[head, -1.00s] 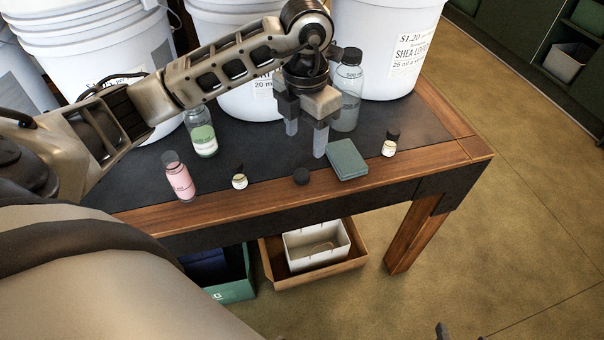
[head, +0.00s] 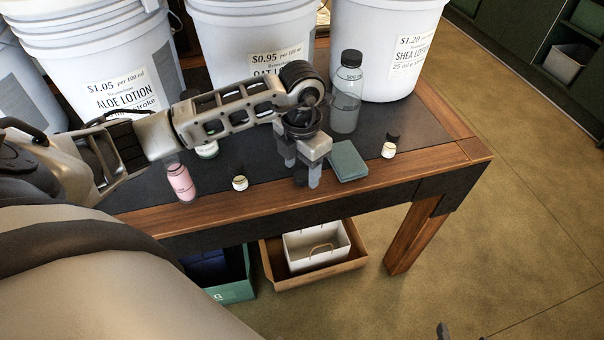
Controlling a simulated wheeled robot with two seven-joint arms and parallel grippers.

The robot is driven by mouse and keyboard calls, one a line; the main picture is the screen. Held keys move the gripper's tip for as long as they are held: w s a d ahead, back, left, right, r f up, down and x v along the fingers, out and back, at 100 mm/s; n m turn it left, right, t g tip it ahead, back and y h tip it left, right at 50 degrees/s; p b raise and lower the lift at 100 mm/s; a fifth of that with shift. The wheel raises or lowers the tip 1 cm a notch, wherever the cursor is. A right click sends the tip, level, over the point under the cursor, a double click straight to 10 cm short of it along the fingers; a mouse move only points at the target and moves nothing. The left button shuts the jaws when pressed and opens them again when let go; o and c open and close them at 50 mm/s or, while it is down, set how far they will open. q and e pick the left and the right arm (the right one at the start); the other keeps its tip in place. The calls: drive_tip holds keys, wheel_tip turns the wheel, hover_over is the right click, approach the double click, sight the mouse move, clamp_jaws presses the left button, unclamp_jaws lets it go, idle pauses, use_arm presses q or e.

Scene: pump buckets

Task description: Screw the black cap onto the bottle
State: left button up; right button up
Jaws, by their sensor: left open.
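My left gripper (head: 307,180) points down at the table's front part, left of a green-grey block, with its fingers open. The loose black cap is not visible; my fingers cover the spot where it lay a second ago, and I cannot tell whether they touch it. The large clear bottle (head: 345,100), marked 500 ml, stands upright behind the gripper, in front of the right bucket. It has a dark top and greyish contents.
The green-grey block (head: 348,161) lies close right of my gripper. Small capped jars stand left (head: 239,179) and right (head: 390,146). A pink bottle (head: 181,182) stands farther left; my arm partly hides a green-labelled bottle (head: 207,151). White buckets (head: 395,35) line the back.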

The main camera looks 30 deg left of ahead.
use_arm(q)
drive_tip(key=shift+f, duration=0.7)
drive_tip(key=c, duration=1.1)
drive_tip(key=shift+o, duration=0.2)
drive_tip(key=shift+r, duration=0.1)
drive_tip(key=shift+r, duration=0.55)
wheel_tip(320, 180, up, 3)
drive_tip(key=shift+s+d+f, duration=0.15)
drive_tip(key=shift+f, duration=0.05)
drive_tip(key=s+d+r, duration=0.6)
drive_tip(key=s+r, duration=0.3)
drive_tip(key=s, duration=0.3)
drive_tip(key=shift+d, duration=0.2)
